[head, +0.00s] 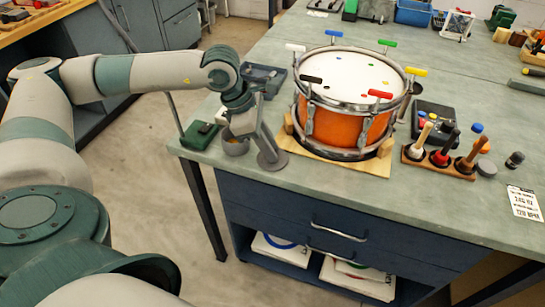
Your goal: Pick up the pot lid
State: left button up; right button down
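A small grey pot (235,145) stands near the left front edge of the bench, left of the drum. Something brownish shows at its top. I cannot clearly make out a separate lid; my gripper covers part of this spot. My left gripper (262,142) points down over the bench, just right of the pot and left of the drum. Its fingers blend together from this angle, so I cannot tell whether they are open or hold anything. My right gripper is not in view.
An orange drum (343,105) on a wooden base stands close right of my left gripper. A green box (199,134) lies left of the pot, and a dark tray (264,78) behind. A wooden rack (438,160) holds several tools. The bench's right front (440,205) is mostly clear.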

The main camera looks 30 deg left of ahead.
pick_arm(q)
grip_shut()
jog(key=shift+r, duration=0.1)
